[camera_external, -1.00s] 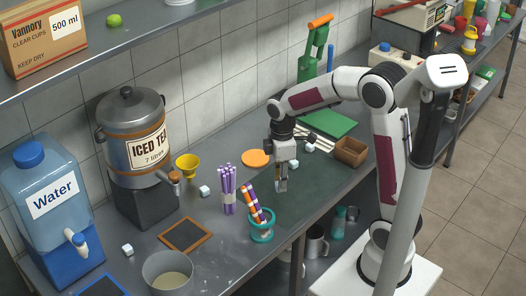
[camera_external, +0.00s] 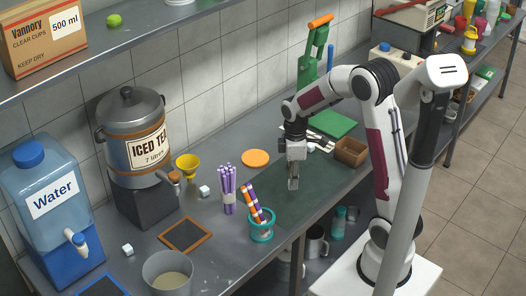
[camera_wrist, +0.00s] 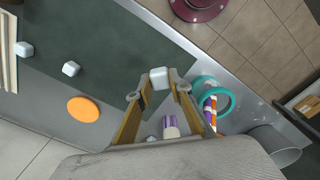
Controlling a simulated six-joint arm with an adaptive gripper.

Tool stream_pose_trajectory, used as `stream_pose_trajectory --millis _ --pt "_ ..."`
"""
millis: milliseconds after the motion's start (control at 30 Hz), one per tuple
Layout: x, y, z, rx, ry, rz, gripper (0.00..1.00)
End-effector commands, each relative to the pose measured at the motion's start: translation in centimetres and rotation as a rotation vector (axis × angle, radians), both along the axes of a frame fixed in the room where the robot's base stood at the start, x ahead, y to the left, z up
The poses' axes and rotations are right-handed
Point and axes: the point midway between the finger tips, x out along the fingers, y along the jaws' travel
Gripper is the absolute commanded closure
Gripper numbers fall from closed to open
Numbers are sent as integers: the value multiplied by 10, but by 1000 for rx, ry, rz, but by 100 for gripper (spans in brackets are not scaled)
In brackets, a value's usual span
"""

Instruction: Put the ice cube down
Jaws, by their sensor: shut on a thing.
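My gripper (camera_external: 293,186) points down above the dark green mat (camera_external: 335,178) near the front of the counter. In the wrist view, its two fingers (camera_wrist: 159,92) are closed on a white ice cube (camera_wrist: 159,78) at their tips. That cube cannot be made out clearly in the external view. The dark mat (camera_wrist: 110,40) shows beneath and beyond the cube in the wrist view. Two other white cubes lie apart from my gripper in the wrist view, one (camera_wrist: 70,68) near the mat's edge and one (camera_wrist: 24,48) farther left.
A teal ring holder (camera_external: 262,228) with striped sticks and a purple bundle (camera_external: 227,195) stand left of my gripper. An orange disc (camera_external: 255,158) lies behind it. The mat's middle looks clear.

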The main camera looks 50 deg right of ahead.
Motion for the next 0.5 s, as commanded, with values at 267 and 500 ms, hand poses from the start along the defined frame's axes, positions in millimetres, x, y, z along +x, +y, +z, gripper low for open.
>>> stream_pose_trajectory --millis 267,500 --pt "0 0 -1 0 0 0 92" --pt "-1 0 -8 0 3 0 92"
